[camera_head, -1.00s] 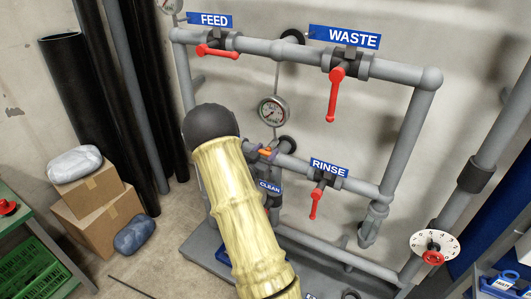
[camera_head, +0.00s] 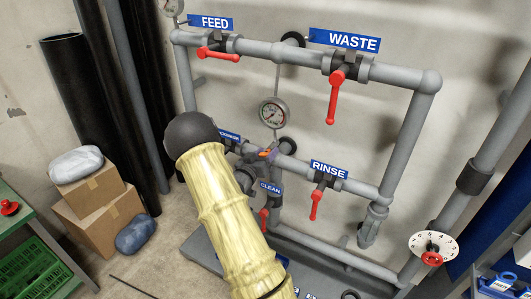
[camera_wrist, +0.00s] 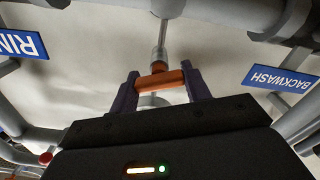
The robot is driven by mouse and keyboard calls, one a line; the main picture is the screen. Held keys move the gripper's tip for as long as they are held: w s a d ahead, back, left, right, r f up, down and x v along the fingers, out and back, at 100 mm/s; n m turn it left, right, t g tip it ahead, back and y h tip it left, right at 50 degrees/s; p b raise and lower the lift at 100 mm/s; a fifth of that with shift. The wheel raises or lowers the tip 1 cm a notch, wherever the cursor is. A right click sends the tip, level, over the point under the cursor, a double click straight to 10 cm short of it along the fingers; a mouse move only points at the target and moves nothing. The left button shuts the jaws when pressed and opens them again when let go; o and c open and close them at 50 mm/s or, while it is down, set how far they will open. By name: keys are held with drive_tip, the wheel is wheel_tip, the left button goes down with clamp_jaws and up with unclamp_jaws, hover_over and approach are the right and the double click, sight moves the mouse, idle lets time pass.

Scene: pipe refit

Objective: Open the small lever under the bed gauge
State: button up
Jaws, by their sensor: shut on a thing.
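The bed gauge (camera_head: 273,112) is a round dial on a thin vertical stem above the middle pipe. The small orange lever (camera_head: 266,153) is below it, partly hidden by dark parts. In the wrist view the lever (camera_wrist: 161,79) lies crosswise to the thin metal stem (camera_wrist: 160,42). My gripper (camera_wrist: 160,88) has one purple finger at each end of the lever and is shut on it. In the head view my yellow-sleeved arm reaches up from the bottom, and my gripper's shape is hard to make out.
Red-handled valves sit close by: CLEAN (camera_head: 264,219) just below and RINSE (camera_head: 316,205) to the right. FEED (camera_head: 217,53) and WASTE (camera_head: 336,97) are on the upper pipe. The BACKWASH sign (camera_wrist: 281,79) is close at right in the wrist view. Boxes (camera_head: 100,205) stand left.

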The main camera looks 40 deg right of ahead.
drive_tip(key=n+p, duration=0.1)
drive_tip(key=n, duration=0.2)
drive_tip(key=n+p, duration=0.1)
drive_tip(key=n, duration=0.2)
drive_tip(key=shift+w+a+f+n, duration=0.1)
drive_tip(key=shift+a+n, duration=0.05)
drive_tip(key=shift+n, duration=0.15)
drive_tip(key=n+p, duration=0.1)
drive_tip(key=n, duration=0.3)
drive_tip(key=shift+f, duration=0.15)
drive_tip(key=shift+n+p, duration=0.5)
drive_tip(key=shift+n, duration=1)
drive_tip(key=shift+f, duration=0.15)
drive_tip(key=o, duration=1)
drive_tip(key=shift+c, duration=0.2)
drive_tip(key=shift+a, duration=0.1)
drive_tip(key=b+v, duration=0.3)
drive_tip(key=v, duration=1.4)
